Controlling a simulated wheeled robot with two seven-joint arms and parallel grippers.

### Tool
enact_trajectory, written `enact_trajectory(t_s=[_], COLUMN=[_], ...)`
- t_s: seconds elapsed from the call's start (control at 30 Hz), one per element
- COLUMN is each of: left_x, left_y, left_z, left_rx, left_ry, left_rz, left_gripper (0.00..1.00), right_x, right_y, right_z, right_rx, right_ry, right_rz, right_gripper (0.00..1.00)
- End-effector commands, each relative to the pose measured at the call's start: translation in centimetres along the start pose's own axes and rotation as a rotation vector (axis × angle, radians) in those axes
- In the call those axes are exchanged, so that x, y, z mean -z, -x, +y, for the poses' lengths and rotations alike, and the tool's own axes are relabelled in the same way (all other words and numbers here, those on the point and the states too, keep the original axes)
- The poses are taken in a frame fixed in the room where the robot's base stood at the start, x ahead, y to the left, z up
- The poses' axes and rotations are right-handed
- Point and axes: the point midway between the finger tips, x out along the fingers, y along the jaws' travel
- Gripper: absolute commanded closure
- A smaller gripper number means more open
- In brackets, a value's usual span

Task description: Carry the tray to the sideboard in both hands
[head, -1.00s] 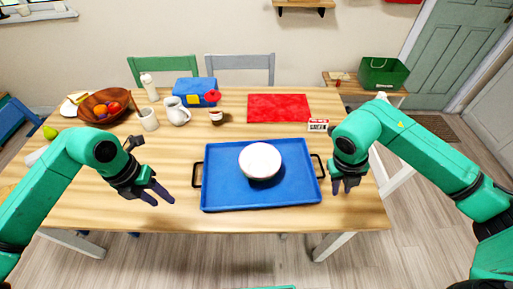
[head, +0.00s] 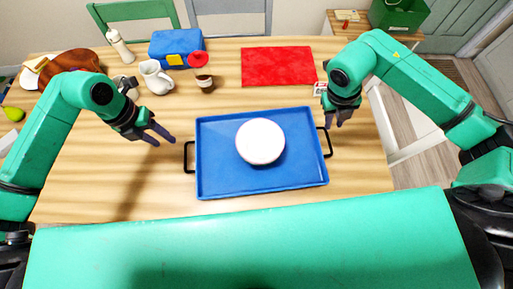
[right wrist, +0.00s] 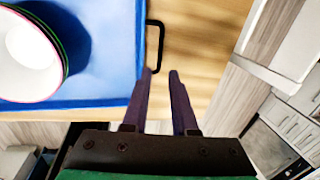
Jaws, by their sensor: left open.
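The blue tray (head: 215,170) lies flat on the wooden table with a white bowl (head: 260,142) on it. It has a black left handle (head: 188,157) and a black right handle (head: 328,142). My left gripper (head: 159,136) is open and empty, to the left of the left handle and apart from it. My right gripper (head: 339,118) is just beyond the right handle. I cannot identify the sideboard for certain.
A red cloth (head: 278,66), blue box (head: 176,47), white jug (head: 156,77), jar (head: 205,82) and brown bowl (head: 70,64) stand behind the tray. Chairs stand at the far side. A green crate (head: 399,14) is on a low wooden surface at the back right.

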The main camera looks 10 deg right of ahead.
Motion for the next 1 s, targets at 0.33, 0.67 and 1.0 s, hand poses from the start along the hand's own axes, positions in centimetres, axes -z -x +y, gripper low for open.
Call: enact_trajectory(t_s=[0.33, 0.67, 1.0], left_x=[0.1, 0.1, 0.0], left_y=[-7.1, -11.8, -12.1], left_z=[-0.1, 0.0, 0.0], left_rx=[0.002, 0.001, -0.001], left_ry=[0.002, 0.0, -0.001], left_rz=[0.004, 0.001, 0.0], left_gripper=[0.54, 0.54, 0.69], right_x=[0.1, 0.1, 0.1], right_y=[-7.1, -11.8, -12.1], right_z=[0.0, 0.0, 0.0], right_rx=[0.001, 0.0, 0.001], right_ry=[-0.001, 0.0, 0.001], right_rz=[0.005, 0.002, 0.0], right_gripper=[0.74, 0.74, 0.89])
